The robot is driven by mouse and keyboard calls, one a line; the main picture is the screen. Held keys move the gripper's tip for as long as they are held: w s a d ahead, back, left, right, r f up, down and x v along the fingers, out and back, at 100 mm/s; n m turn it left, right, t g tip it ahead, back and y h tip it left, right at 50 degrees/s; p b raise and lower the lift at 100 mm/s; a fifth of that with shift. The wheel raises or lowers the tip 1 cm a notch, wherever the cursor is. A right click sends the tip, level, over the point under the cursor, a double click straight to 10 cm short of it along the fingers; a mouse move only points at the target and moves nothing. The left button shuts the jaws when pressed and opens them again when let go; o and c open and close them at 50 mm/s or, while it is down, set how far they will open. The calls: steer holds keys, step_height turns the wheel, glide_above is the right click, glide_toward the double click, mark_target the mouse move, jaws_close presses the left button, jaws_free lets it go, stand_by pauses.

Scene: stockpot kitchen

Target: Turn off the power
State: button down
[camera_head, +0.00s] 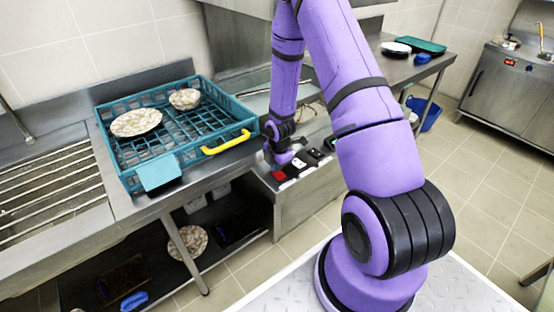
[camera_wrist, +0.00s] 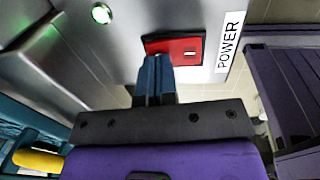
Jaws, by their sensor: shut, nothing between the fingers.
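A red rocker switch (camera_wrist: 188,46) with a white mark on its right half sits on a grey metal panel, beside a white label reading POWER (camera_wrist: 230,42). A green light (camera_wrist: 101,13) glows on the panel to the left. My gripper (camera_wrist: 155,62) is shut and empty, its blue fingertips overlapping the lower left part of the switch in the wrist view. I cannot tell whether they touch it. In the head view the red switch (camera_head: 279,175) is at the front of the metal unit, just below my gripper.
Dark switches (camera_head: 315,154) sit beside the red one. A teal dish rack (camera_head: 205,150) with a yellow handle (camera_head: 227,142) and patterned dishes stands on the counter to the left. Tiled floor (camera_head: 250,268) lies open in front of the unit.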

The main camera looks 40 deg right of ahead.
steer(key=shift+f, duration=0.35)
steer(key=shift+w+f, duration=0.1)
steer(key=shift+f, duration=0.05)
stand_by(0.5)
steer(key=shift+s+r, duration=0.3)
steer(key=shift+s, duration=0.45)
